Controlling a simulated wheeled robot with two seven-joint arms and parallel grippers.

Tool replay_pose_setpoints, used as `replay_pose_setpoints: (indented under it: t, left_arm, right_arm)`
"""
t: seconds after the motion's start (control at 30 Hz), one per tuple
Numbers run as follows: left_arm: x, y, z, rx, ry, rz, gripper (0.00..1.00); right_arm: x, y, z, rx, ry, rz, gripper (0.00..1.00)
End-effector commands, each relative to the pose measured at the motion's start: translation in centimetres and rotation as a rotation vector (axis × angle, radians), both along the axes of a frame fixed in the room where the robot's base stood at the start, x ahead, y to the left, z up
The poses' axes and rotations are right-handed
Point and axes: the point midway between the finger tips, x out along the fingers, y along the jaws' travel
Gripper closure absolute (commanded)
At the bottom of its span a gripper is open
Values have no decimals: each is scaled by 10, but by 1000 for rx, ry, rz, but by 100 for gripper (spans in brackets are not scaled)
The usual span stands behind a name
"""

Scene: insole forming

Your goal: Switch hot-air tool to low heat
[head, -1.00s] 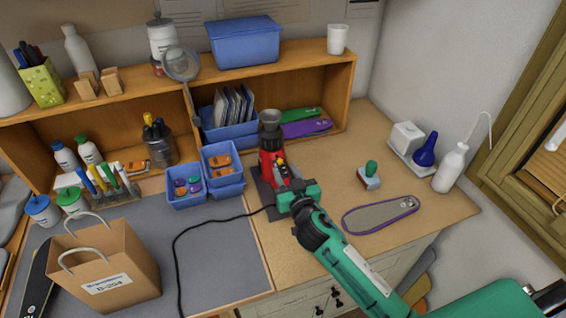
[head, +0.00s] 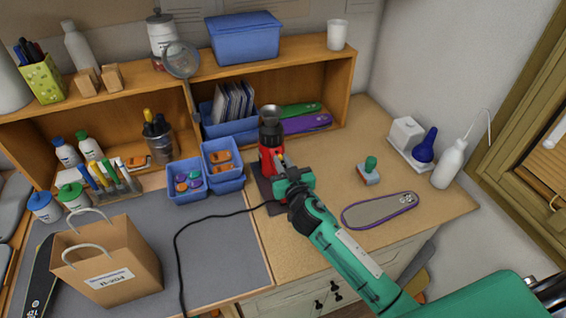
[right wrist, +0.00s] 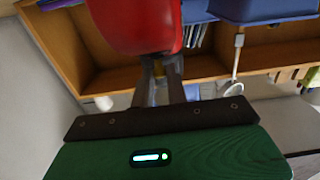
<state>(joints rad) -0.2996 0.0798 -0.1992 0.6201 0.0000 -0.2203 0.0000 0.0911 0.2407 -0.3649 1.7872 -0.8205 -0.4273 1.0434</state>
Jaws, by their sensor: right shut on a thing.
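The red hot-air tool (head: 269,152) stands upright, black nozzle up, in a dark stand on the wooden bench top, right of the grey mat. Its black cord runs left across the mat. My right gripper (head: 284,168) is at the tool's near side. In the right wrist view, its two fingers (right wrist: 167,80) are closed together on a small yellowish switch (right wrist: 159,68) below the red body (right wrist: 135,22). The fingers cover most of the switch, so its setting cannot be read. My left gripper is not in view.
Blue bins (head: 222,165) stand just left of the tool. A purple-edged insole (head: 380,210) and a green-handled stamp (head: 369,171) lie to the right. A paper bag (head: 105,258) stands on the mat (head: 215,235). A wooden shelf (head: 342,90) is behind.

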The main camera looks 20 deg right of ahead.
Motion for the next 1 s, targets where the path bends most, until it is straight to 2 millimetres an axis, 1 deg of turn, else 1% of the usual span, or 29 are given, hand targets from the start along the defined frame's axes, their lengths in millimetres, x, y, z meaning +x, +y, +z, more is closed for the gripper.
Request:
replay_pose_setpoints:
  t: [0.1, 0.2, 0.5, 0.53, 0.6, 0.63, 0.9, 1.0]
  left_arm:
    - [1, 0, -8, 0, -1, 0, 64]
    - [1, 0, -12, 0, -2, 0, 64]
    - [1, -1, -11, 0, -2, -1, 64]
    - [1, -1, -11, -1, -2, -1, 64]
    - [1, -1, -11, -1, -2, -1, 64]
    - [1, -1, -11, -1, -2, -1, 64]
    - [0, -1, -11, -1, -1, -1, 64]
    - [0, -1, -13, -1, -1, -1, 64]
  right_arm:
    - [-7, 0, -7, 5, 1, -1, 100]
    - [-12, -1, -8, 2, 1, -1, 100]
    - [-13, -1, -6, 0, -1, -1, 100]
    - [-13, -1, -6, 0, -1, -1, 82]
    - [-13, -1, -6, 0, -1, -1, 68]
    - [-13, -1, -6, 0, -1, -1, 63]
    - [-13, -1, -6, 0, -1, -1, 63]
    - [-18, -1, -7, 0, -1, -1, 63]
